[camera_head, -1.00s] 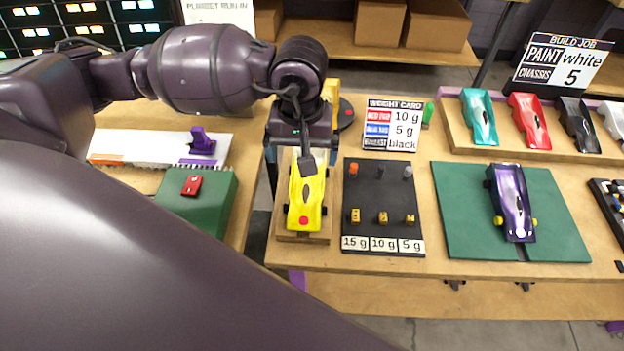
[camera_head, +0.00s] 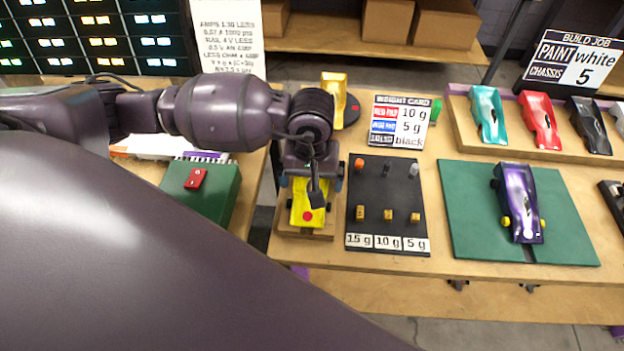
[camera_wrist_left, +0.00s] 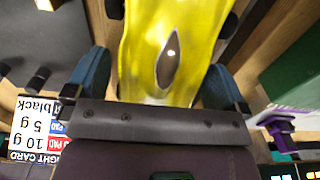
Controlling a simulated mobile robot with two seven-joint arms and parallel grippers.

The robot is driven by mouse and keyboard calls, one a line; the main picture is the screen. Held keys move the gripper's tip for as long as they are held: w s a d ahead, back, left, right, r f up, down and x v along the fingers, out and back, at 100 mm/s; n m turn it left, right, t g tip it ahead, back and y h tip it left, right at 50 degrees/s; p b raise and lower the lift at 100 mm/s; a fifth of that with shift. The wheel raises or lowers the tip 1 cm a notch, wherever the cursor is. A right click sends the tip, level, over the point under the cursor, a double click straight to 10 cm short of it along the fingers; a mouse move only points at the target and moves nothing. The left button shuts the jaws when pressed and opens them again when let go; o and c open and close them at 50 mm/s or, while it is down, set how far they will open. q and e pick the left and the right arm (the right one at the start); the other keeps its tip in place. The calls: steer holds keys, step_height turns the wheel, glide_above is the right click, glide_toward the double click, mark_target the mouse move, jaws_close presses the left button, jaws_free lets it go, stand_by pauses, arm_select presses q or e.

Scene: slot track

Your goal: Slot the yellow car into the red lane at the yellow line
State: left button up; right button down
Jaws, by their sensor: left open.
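The yellow car (camera_head: 298,205) sits on a small wooden stand (camera_head: 303,231) near the left end of the workbench, a red dot on its near end. My left gripper (camera_head: 309,184) is over it from above, hiding part of it. In the left wrist view my left gripper (camera_wrist_left: 155,75) is open, with a blue finger on each side of the yellow car (camera_wrist_left: 150,35) and its dark oval canopy. I cannot tell whether the fingers touch it. The red lane and the yellow line cannot be made out. My right gripper is not in view.
A black weight tray (camera_head: 389,240) stands close right of the stand. A purple car (camera_head: 519,205) rests on a green mat (camera_head: 466,215). A green box (camera_head: 222,197) with a red part is across the gap to the left.

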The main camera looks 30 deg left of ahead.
arm_select(q)
steer(key=shift+c, duration=0.5)
steer(key=c, duration=1)
steer(key=shift+o, duration=0.2)
steer(key=shift+r, duration=0.15)
